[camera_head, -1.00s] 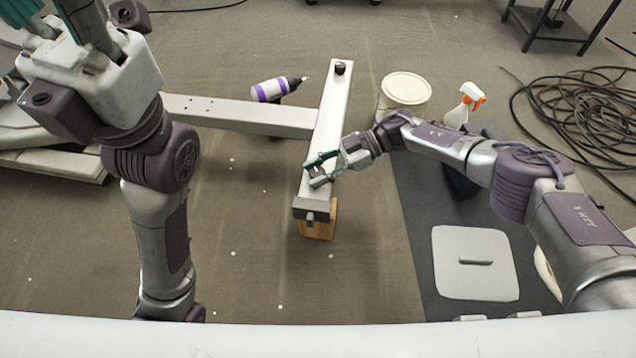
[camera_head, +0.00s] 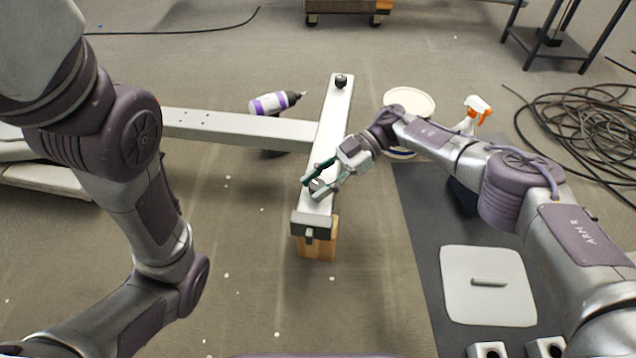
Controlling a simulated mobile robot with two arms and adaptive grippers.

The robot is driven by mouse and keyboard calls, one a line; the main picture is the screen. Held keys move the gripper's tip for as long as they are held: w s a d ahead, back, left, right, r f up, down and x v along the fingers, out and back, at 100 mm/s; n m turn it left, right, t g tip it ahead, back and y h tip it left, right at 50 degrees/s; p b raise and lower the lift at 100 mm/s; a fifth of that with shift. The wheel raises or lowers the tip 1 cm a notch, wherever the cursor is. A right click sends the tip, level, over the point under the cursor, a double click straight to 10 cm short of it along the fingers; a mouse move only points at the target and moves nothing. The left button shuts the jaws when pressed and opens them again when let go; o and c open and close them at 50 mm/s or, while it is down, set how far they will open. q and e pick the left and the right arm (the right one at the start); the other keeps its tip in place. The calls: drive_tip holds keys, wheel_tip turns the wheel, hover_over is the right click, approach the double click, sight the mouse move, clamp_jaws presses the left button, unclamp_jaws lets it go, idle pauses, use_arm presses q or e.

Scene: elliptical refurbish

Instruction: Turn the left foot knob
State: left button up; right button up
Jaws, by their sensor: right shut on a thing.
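The pale metal cross beam (camera_head: 328,130) of the elliptical runs from near the middle toward the back. A black foot knob (camera_head: 340,82) stands on its far end. My right gripper (camera_head: 312,186) is at the near end of the beam, low over its top. Its fingers are shut on the near foot knob, which they mostly hide. My left arm shows at the left, but its gripper is out of view.
A wooden block (camera_head: 318,246) is under the near end of the beam. A purple-and-white drill (camera_head: 272,104) is beside the beam. A white bucket (camera_head: 409,101), a spray bottle (camera_head: 474,112) and coiled black cable (camera_head: 590,125) are at the right. A white lid (camera_head: 488,300) lies on a dark mat (camera_head: 425,240).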

drive_tip(key=o, duration=1.2)
drive_tip(key=shift+a, duration=0.15)
drive_tip(key=shift+c, duration=0.2)
drive_tip(key=v, duration=0.7)
drive_tip(key=shift+d, duration=0.25)
drive_tip(key=shift+r, duration=0.1)
